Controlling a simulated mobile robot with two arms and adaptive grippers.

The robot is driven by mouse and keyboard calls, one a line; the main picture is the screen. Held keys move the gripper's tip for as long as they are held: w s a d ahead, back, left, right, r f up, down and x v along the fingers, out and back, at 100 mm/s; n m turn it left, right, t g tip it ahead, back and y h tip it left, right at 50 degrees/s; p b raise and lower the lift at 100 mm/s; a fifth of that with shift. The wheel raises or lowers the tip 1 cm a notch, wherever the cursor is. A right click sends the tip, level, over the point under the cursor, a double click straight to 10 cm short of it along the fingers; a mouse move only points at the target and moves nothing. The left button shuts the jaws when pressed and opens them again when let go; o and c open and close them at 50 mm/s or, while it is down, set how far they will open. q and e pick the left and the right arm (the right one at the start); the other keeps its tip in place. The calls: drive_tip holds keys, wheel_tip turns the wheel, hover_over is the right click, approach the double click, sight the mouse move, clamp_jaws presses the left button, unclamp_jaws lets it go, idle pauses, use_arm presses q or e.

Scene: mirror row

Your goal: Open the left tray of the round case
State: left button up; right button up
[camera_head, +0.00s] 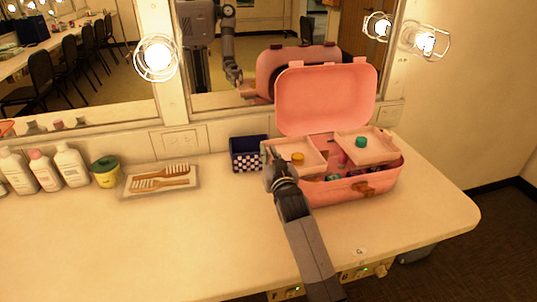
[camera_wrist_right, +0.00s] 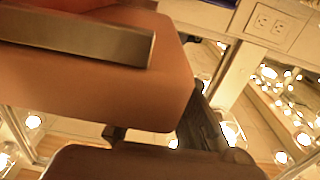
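The round case (camera_head: 360,188) is pink and stands on the counter with its lid (camera_head: 325,98) raised. Its left tray (camera_head: 312,160) is swung out to the left, over the case's left side, with a small yellow-orange jar in it. The right tray (camera_head: 372,150) sits at the right with a teal jar. My right gripper (camera_head: 268,155) is at the left tray's outer left end, close to or touching it. In the right wrist view a pink-orange panel (camera_wrist_right: 110,85) fills much of the picture between grey and dark parts; finger spacing is unclear. My left gripper is out of view.
A blue checkered box (camera_head: 248,160) stands just behind and left of my right gripper. Further left are a comb tray (camera_head: 135,192), a green-lidded yellow jar (camera_head: 106,172) and several bottles (camera_head: 70,168). A mirror backs the counter.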

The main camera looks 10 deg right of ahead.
drive_tip(key=shift+o, duration=0.6)
drive_tip(key=shift+a, duration=0.1)
drive_tip(key=shift+o, duration=0.8)
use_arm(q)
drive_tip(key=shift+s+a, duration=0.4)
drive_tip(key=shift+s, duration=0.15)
use_arm(e)
drive_tip(key=s, duration=1.2)
drive_tip(key=shift+d, duration=0.25)
